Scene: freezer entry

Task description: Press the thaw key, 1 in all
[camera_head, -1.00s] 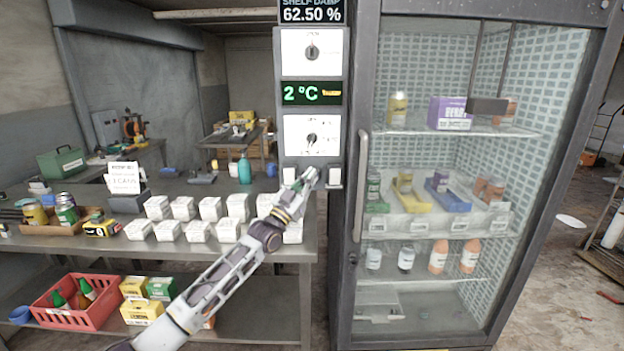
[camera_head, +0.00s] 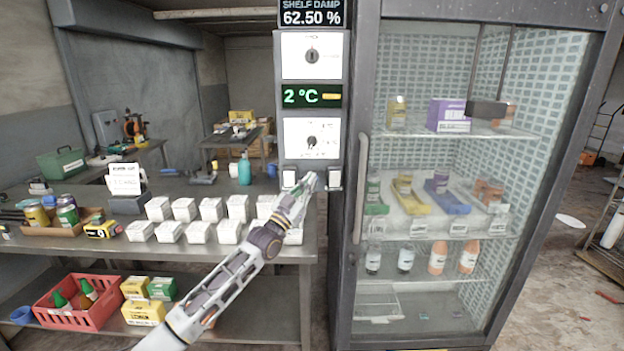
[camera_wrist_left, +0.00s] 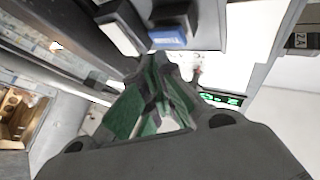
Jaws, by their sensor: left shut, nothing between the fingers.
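The control panel (camera_head: 311,132) stands left of the freezer door, with two dials and a green display (camera_head: 311,96) reading 2 °C. At its foot are a white left key (camera_head: 289,177) and a white right key (camera_head: 335,179); I cannot read which is the thaw key. My left gripper (camera_head: 308,181) is shut and empty, its tips in front of the panel between the two keys. In the left wrist view, its green-padded fingers (camera_wrist_left: 157,62) are close to a blue-faced block (camera_wrist_left: 169,38) beside a white-faced block (camera_wrist_left: 122,32). Contact cannot be told.
The glass-door freezer (camera_head: 361,300) with its upright handle (camera_head: 361,190) stands right of the panel. The bench (camera_head: 270,250) at left bears several white boxes (camera_head: 198,231), a card sign (camera_head: 125,179) and a teal bottle (camera_head: 244,169). A red crate (camera_head: 75,318) is on the lower shelf.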

